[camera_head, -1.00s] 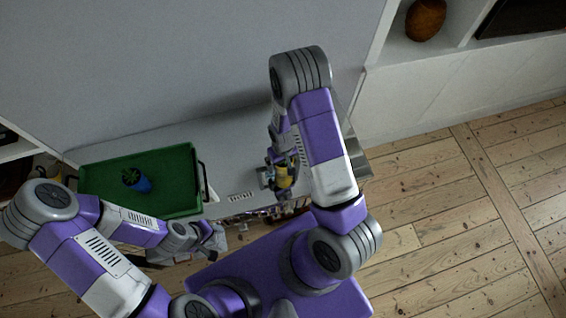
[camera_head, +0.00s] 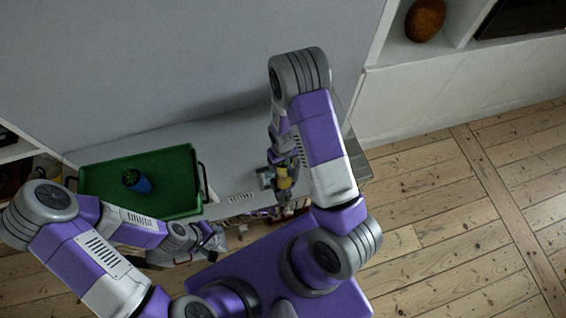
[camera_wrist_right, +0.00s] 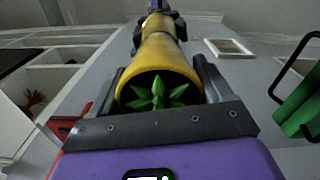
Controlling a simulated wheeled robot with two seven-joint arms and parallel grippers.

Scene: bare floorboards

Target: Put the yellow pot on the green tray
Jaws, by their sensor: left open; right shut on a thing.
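The yellow pot (camera_head: 284,183) is in my right gripper (camera_head: 276,176), above the shelf top and right of the green tray. In the right wrist view the yellow pot (camera_wrist_right: 165,57) lies between the two fingers, with a spiky green plant (camera_wrist_right: 158,95) in its mouth. The green tray (camera_head: 178,163) lies on the left part of the shelf top; its edge also shows in the right wrist view (camera_wrist_right: 300,105). My left gripper (camera_head: 208,240) is open and empty in front of the tray; its fingertips are hard to make out.
A blue pot with a green plant (camera_head: 142,185) stands on the tray, left of its middle. The tray has dark handles at its ends, and its right part is free. The grey shelf top (camera_head: 232,160) is bare between tray and right arm. A wall rises behind.

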